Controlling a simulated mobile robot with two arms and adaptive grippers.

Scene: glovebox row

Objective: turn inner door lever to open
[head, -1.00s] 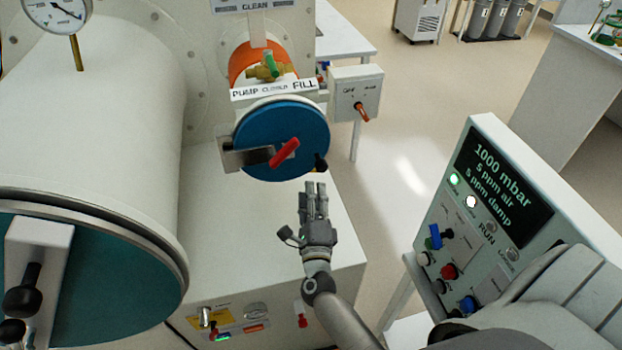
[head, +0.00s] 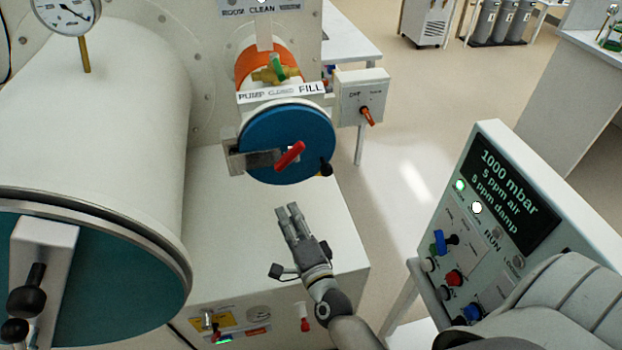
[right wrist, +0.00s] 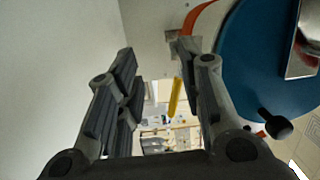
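A small round blue door (head: 288,150) with a red lever (head: 290,155) closes the front of the small chamber. The lever slants up to the right. Which lever is the inner door's I cannot tell. My right gripper (head: 289,212) is below the blue door, apart from it and from the lever. In the right wrist view its fingers (right wrist: 160,95) stand apart with nothing gripped. There the blue door (right wrist: 255,65) is at the right, and a thin yellow bar (right wrist: 174,97) shows in the gap, its distance unclear. My left gripper is out of view.
A large chamber with a teal door (head: 110,285) fills the left. A black knob (head: 326,169) sticks out at the blue door's right edge. A switch box (head: 362,97) is beside it. A control panel (head: 505,190) stands at the right. Open floor lies between.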

